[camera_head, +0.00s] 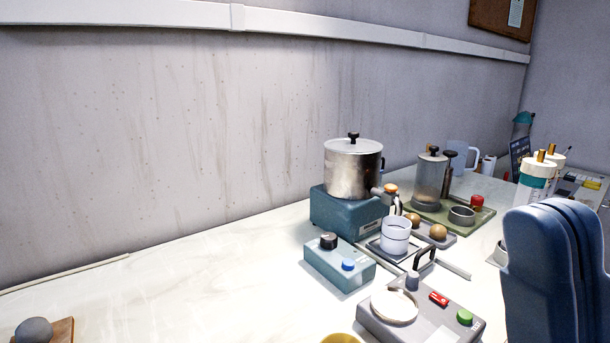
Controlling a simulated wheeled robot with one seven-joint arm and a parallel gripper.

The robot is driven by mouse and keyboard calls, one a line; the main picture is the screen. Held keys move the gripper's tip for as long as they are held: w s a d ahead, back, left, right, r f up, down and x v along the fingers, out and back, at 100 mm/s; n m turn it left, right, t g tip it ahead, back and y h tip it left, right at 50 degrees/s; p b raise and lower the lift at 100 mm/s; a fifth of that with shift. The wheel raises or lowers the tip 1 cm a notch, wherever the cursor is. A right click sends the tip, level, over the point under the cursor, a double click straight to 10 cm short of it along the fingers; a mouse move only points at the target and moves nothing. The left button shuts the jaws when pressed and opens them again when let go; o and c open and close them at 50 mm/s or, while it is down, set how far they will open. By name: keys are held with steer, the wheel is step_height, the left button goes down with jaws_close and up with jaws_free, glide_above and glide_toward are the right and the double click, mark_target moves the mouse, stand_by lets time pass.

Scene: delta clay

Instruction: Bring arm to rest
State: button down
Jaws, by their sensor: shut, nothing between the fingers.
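My gripper is not in view, so its fingers and whatever is near them cannot be seen. No gripper touches any of the things visible on the table. The lower right of the picture is partly blocked, and the tabletop behind that part is hidden.
A steel pot (353,170) stands on a blue base (345,213) on the pale table (190,285). A grey ball (34,330) sits lower left. The table's left middle is clear.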

steer(key=s+d+f+m+g+h, duration=0.1)
steer(key=s+d+f+m+h, duration=0.15)
steer(key=f+m+h, duration=0.65)
steer(key=s+d+f+m+g+h, duration=0.1)
steer(key=d+f+m+h, duration=0.2)
steer(key=f+m+h, duration=0.65)
steer(key=s+d+f+n+g, duration=0.1)
steer(key=s+d+f+g, duration=0.2)
steer(key=s+f, duration=0.3)
steer(key=s+d+f+n+g+h, duration=0.1)
steer(key=s+d+f+n+g, duration=0.1)
steer(key=s+f+g, duration=0.3)
steer(key=s+d, duration=0.1)
steer(key=s, duration=0.2)
steer(key=shift+f+p, duration=0.4)
steer(key=shift+w+h, duration=0.1)
steer(key=shift+h, duration=0.15)
